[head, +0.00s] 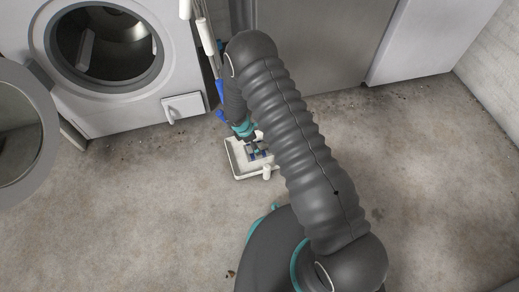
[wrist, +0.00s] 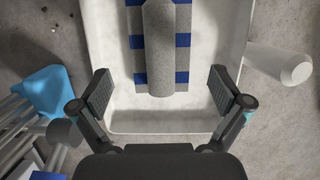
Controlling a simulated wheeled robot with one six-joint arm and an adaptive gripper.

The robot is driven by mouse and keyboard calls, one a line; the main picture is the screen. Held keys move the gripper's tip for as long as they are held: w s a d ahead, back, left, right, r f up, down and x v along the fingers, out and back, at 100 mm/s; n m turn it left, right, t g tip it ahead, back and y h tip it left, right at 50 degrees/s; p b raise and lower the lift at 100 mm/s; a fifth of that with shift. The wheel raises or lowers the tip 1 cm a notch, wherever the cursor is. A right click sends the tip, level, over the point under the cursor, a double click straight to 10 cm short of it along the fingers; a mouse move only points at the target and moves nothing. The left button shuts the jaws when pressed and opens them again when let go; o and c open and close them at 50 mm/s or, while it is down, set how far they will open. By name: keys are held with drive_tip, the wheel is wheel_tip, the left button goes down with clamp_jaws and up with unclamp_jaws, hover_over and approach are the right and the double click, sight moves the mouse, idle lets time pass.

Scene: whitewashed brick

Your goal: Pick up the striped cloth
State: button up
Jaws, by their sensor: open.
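The striped cloth (wrist: 183,52), grey with blue bands, lies in a shallow white tray (wrist: 120,121) on the floor. A raised, smooth grey ridge runs along its middle; the far end of the cloth is cut off by the top of the wrist view. My gripper (wrist: 161,88) is open and empty, with one finger on each side of the cloth's near end. I cannot tell the height between fingers and cloth. In the head view the tray (head: 236,165) stands below my gripper, and the cloth is small and mostly hidden by the gripper and arm.
A white cylindrical piece (wrist: 280,65) stands at the tray's right side. Pale poles and a blue piece (wrist: 47,91) are close on the left. A washing machine (head: 95,105) with its door open stands at the back left. Grey floor (head: 130,220) is clear in front.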

drive_tip(key=shift+b+x, duration=0.35)
drive_tip(key=shift+x, duration=2.35)
drive_tip(key=shift+d, duration=0.15)
drive_tip(key=c, duration=1)
